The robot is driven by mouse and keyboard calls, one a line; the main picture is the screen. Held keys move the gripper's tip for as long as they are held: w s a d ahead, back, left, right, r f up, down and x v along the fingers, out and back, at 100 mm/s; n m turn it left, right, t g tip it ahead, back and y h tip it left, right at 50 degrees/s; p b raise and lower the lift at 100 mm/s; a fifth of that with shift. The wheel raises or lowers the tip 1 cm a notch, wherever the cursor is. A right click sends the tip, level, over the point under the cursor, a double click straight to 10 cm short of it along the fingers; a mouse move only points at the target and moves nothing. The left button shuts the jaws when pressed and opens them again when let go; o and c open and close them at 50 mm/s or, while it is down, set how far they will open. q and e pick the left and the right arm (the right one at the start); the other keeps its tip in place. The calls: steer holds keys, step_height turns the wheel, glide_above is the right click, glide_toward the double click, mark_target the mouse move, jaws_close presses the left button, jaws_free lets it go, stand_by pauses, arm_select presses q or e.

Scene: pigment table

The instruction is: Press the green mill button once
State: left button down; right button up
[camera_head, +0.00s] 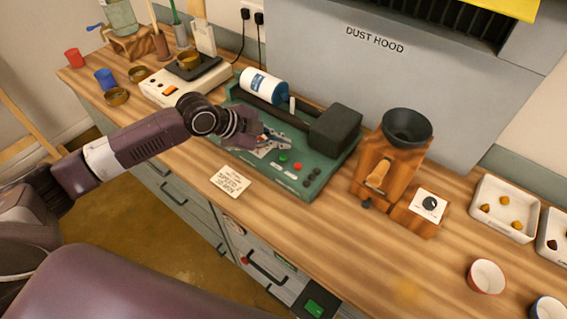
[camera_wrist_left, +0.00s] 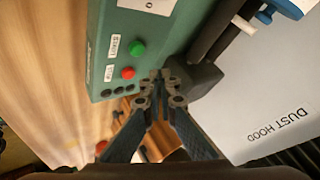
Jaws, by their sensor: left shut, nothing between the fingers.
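The green mill button (camera_head: 283,157) is on the top panel of the dark green mill base (camera_head: 233,106), beside a red button (camera_head: 298,166). In the left wrist view the green button (camera_wrist_left: 137,49) and red button (camera_wrist_left: 128,73) show clearly, with white labels beside them. My left gripper (camera_head: 284,144) is shut and empty over the mill panel, close to the green button. In the left wrist view its fingertips (camera_wrist_left: 160,80) appear to the lower right of the green button. Whether they touch the panel cannot be told. My right gripper is not in view.
A white bottle (camera_head: 263,86) lies on the mill rollers, with a dark block (camera_head: 335,130) at their right end. A wooden grinder (camera_head: 383,170) stands to the right. A card (camera_head: 230,182) lies in front of the mill.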

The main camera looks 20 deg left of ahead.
mark_target(281, 158)
arm_select(q)
steer(key=shift+f+b, duration=0.4)
steer(key=shift+f, duration=0.95)
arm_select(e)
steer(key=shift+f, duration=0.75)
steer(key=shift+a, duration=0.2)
arm_select(q)
steer(key=shift+f, duration=0.4)
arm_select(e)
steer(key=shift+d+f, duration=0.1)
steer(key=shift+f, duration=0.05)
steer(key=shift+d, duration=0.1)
